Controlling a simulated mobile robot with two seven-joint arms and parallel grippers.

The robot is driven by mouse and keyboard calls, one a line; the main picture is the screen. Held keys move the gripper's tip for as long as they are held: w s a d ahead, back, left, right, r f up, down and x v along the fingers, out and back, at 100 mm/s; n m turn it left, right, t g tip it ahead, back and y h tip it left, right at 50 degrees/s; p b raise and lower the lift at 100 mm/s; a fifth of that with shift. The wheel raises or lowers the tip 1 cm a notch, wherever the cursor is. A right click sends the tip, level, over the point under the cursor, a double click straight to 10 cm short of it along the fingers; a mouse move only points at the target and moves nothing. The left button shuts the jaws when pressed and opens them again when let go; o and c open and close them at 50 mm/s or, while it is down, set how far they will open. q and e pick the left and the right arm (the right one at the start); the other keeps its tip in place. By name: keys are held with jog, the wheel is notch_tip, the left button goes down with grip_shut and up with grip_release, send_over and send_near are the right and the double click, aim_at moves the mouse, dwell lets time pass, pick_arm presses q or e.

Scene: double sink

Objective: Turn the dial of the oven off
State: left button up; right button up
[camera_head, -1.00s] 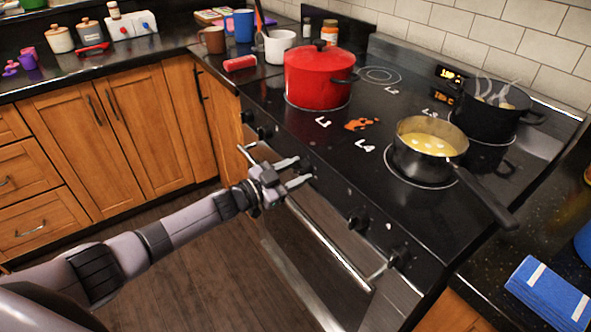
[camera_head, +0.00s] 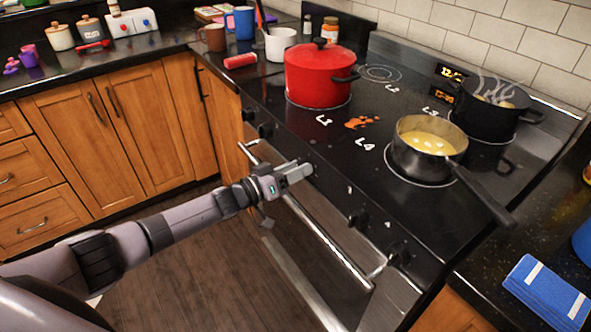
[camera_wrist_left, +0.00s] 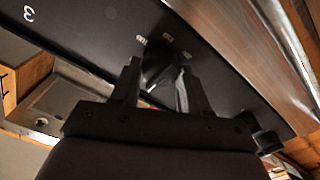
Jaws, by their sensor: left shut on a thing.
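The oven dial (camera_wrist_left: 158,68) is a dark knob on the black front panel of the stove. In the left wrist view it sits between the two fingers of my left gripper (camera_wrist_left: 160,85). In the head view my left gripper (camera_head: 299,172) is at the middle of the front panel, shut on this dial and hiding most of it. The gripper is rolled so its fingers nearly overlap in the head view. Small white marks show on the panel beside the dial in the wrist view. Which way the dial points is not clear. My right gripper is not in view.
Other knobs (camera_head: 357,218) line the panel on both sides. The oven handle (camera_head: 325,243) runs just below.

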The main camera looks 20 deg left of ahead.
pick_arm(q)
jog(key=shift+n, duration=0.4)
jog(key=o, duration=1.1)
jog(key=shift+c, duration=0.2)
jog(key=v, duration=0.7)
jog(key=shift+p, duration=0.35)
jog(key=shift+s, duration=0.1)
